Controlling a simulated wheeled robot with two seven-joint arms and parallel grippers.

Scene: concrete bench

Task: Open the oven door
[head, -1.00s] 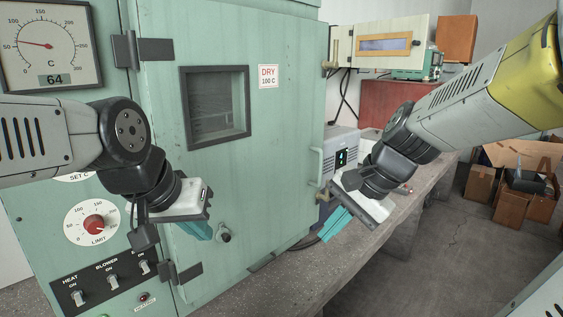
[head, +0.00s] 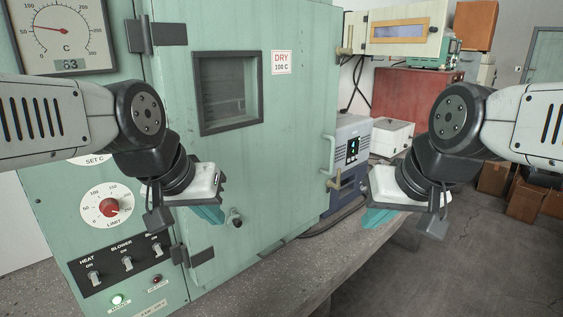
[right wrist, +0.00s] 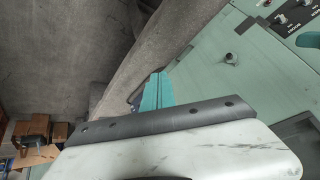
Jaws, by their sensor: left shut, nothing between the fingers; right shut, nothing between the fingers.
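The oven is a pale green cabinet, and its door (head: 285,120) fills the middle of the head view. The door has a dark-framed window (head: 228,92), dark hinges on its left and an upright green handle (head: 329,155) near its right edge. The door looks shut against the body. My left gripper (head: 210,214) is shut and empty in front of the door's lower left. My right gripper (head: 377,217) is shut and empty, right of and below the handle, apart from it. Its teal fingers (right wrist: 155,92) show in the right wrist view, with nothing between them.
A control panel (head: 115,215) with a dial and switches is left of the door. A grey-blue box (head: 350,140), a white box (head: 391,137) and a red cabinet (head: 405,95) stand behind to the right. The concrete bench (head: 320,262) runs below; open floor lies right, with cartons beyond.

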